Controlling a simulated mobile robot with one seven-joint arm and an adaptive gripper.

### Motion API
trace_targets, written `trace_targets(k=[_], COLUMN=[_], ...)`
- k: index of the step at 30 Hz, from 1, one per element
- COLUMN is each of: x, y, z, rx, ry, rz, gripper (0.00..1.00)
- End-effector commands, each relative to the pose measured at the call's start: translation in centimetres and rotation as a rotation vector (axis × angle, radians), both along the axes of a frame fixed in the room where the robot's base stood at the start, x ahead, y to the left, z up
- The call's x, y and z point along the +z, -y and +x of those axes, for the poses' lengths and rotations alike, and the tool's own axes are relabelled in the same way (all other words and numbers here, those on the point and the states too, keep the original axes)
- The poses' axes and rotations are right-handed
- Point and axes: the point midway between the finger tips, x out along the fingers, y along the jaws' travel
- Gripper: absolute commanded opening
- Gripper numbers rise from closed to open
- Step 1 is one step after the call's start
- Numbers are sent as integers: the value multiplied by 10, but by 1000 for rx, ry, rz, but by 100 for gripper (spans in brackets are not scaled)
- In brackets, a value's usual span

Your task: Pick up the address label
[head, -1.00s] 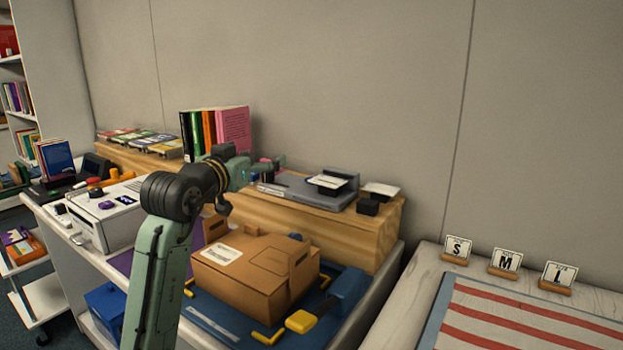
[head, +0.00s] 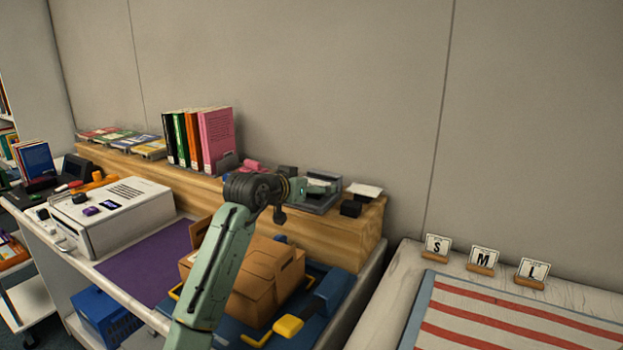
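My gripper (head: 318,187) is over the grey tray-like device (head: 331,204) on the wooden riser, to the right of the books. It covers most of that device and the white label that showed on it earlier. At this size I cannot tell whether the fingers are open or shut, or whether they touch the label. Another white label (head: 366,190) lies on a black block to the right, clear of my gripper. Which of the two is the address label cannot be read.
A cardboard box (head: 262,285) sits on the blue fixture below the riser (head: 345,235), partly behind my arm. Upright books (head: 215,140) stand left of the gripper. A white printer-like machine (head: 120,210) is at left. S, M and L signs (head: 482,259) stand on the right table.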

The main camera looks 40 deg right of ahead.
Motion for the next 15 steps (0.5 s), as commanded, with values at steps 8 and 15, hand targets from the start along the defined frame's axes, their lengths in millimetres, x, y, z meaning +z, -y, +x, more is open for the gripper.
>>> trace_targets(k=[8, 15], x=[-4, -4], y=[11, 11], z=[5, 5], rx=[0, 0], ry=[3, 3], rz=[-1, -1], gripper=[95, 85])
